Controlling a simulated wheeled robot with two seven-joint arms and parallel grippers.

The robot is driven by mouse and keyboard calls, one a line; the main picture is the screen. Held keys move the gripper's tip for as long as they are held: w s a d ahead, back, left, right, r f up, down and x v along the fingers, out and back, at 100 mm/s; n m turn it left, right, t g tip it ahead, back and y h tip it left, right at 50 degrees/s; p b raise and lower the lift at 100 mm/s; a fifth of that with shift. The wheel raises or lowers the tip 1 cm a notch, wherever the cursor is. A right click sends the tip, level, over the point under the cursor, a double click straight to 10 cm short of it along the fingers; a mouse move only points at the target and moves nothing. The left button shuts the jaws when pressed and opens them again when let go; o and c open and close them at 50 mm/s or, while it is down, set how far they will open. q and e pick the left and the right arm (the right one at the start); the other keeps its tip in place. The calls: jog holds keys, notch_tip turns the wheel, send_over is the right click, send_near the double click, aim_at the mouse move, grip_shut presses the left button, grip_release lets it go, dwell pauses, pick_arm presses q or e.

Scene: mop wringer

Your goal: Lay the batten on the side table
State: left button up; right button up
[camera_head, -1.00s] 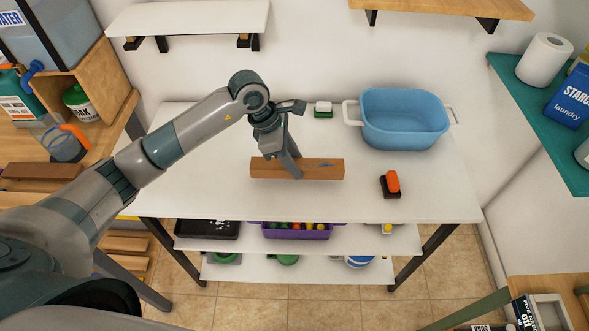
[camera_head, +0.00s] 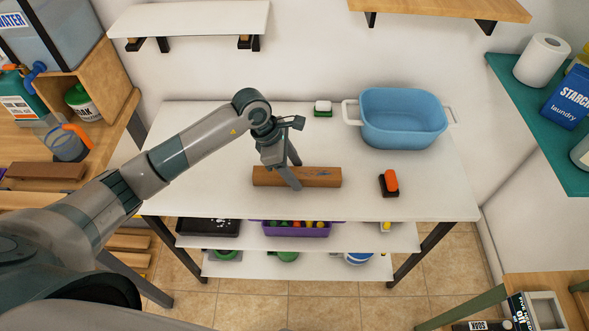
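The batten (camera_head: 322,177), a brown wooden bar, lies lengthwise left to right on the white table (camera_head: 400,190), near the middle. My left gripper (camera_head: 296,176) is over the batten from above, slightly left of the batten's right half. Its fingers are spread apart, one in front of the batten and one behind it. The rear fingertip is partly hidden by the batten. The batten looks level and appears to rest on the tabletop. My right gripper is not in view.
A blue tub (camera_head: 403,120) stands at the table's back right. An orange-and-black brush (camera_head: 389,183) lies right of the batten, and a green-and-white sponge (camera_head: 323,109) lies at the back. Shelves with a purple bin (camera_head: 296,230) sit below. A wooden table stands left.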

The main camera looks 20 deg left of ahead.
pick_arm(q)
jog(key=shift+r, duration=0.2)
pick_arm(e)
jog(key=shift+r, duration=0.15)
pick_arm(q)
jog(key=shift+a+r, duration=0.15)
jog(key=shift+r, duration=0.05)
jog(key=b+v, duration=0.3)
jog(key=v, duration=0.5)
jog(key=shift+r, duration=0.1)
jog(key=b+v, duration=0.1)
jog(key=v, duration=0.2)
jog(key=shift+s+r, duration=0.1)
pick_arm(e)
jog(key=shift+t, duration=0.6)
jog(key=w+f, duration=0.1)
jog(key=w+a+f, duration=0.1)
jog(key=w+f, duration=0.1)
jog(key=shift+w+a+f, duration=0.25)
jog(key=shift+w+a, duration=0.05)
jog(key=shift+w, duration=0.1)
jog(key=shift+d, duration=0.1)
